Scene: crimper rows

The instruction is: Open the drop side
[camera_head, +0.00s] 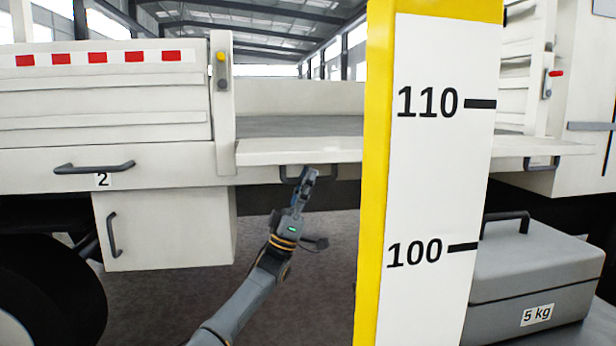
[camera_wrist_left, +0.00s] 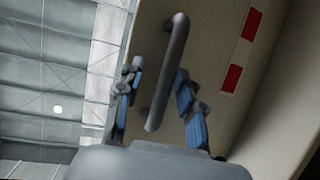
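The drop side (camera_head: 300,150) is a pale panel between two posts. It stands out roughly level toward me, and the truck bed behind it shows. A dark bar handle (camera_head: 325,172) hangs under its near edge on the left, partly hidden by my gripper. My left gripper (camera_head: 306,176) reaches up from below to this handle. In the left wrist view the handle (camera_wrist_left: 167,72) lies between the blue-padded fingers (camera_wrist_left: 158,98), which are apart with gaps on both sides. The panel face (camera_wrist_left: 205,60) carries red and white marks. My right gripper is not in view.
A yellow-edged measuring post (camera_head: 435,190) stands close in front, hiding part of the drop side. A grey 5 kg case (camera_head: 535,260) sits at the right. Latches with a yellow tip (camera_head: 221,70) and a red tip (camera_head: 549,82) are on the side posts. A locker (camera_head: 170,228) hangs below left.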

